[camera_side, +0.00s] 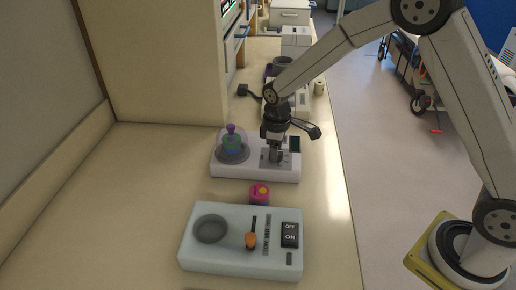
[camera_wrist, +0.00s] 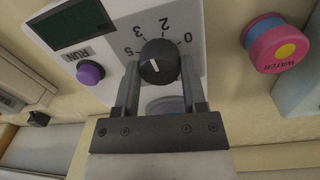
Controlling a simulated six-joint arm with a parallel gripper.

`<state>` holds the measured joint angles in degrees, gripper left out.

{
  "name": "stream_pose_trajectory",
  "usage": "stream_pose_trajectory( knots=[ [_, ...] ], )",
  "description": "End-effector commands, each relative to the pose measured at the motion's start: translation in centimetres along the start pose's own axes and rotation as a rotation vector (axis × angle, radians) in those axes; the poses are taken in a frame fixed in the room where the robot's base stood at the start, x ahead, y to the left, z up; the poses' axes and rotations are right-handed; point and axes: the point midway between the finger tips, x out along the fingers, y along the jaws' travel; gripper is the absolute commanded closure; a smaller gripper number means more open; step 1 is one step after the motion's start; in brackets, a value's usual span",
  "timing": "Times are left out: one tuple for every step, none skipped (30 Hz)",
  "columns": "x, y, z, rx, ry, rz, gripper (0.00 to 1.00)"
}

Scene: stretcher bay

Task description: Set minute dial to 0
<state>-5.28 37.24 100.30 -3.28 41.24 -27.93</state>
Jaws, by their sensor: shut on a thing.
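The minute dial (camera_wrist: 160,62) is a round black knob with a short white mark, seen in the wrist view on a white panel. Printed figures 0, 2, 3 and 5 arc around its upper side, with 0 at the upper right. The white mark is not at the 0; its exact reading is unclear. My gripper (camera_wrist: 162,84) has one finger on each side of the knob and is shut on it. In the side view my gripper (camera_side: 275,156) reaches down onto the right part of the white machine (camera_side: 232,173), hiding the dial.
A purple RUN button (camera_wrist: 90,72) and dark display (camera_wrist: 76,24) are beside the dial. A domed vessel (camera_side: 232,141) stands on the machine's left. A pale device (camera_side: 215,264) with switches sits in front.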

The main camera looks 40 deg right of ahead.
Motion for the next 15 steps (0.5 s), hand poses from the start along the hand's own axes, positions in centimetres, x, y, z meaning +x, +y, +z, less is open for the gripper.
stream_pose_trajectory(
  knots=[
    [-0.01,0.02,-0.04,0.043,-0.002,0.001,1.0],
    [-0.01,0.02,-0.04,0.071,-0.003,0.001,1.0],
    [-0.01,0.03,-0.04,0.108,-0.005,0.001,1.0],
    [-0.01,0.03,-0.04,0.137,-0.006,0.001,1.0],
    [-0.01,0.03,-0.04,0.166,-0.008,0.001,1.0],
    [-0.01,0.03,-0.04,0.203,-0.01,0.001,1.0],
    [-0.01,0.04,-0.05,0.232,-0.011,0.001,1.0],
    [-0.01,0.05,-0.05,0.261,-0.012,0.001,1.0],
    [-0.01,0.05,-0.06,0.298,-0.013,0.001,1.0],
    [-0.02,0.06,-0.07,0.327,-0.014,0.001,1.0],
    [-0.02,0.07,-0.07,0.355,-0.016,0.001,1.0],
    [-0.02,0.07,-0.08,0.393,-0.017,0.001,1.0],
    [-0.02,0.08,-0.08,0.422,-0.018,0.001,1.0],
    [-0.02,0.08,-0.09,0.45,-0.019,0.001,1.0],
    [-0.02,0.09,-0.09,0.488,-0.021,0.001,1.0]
  ],
)
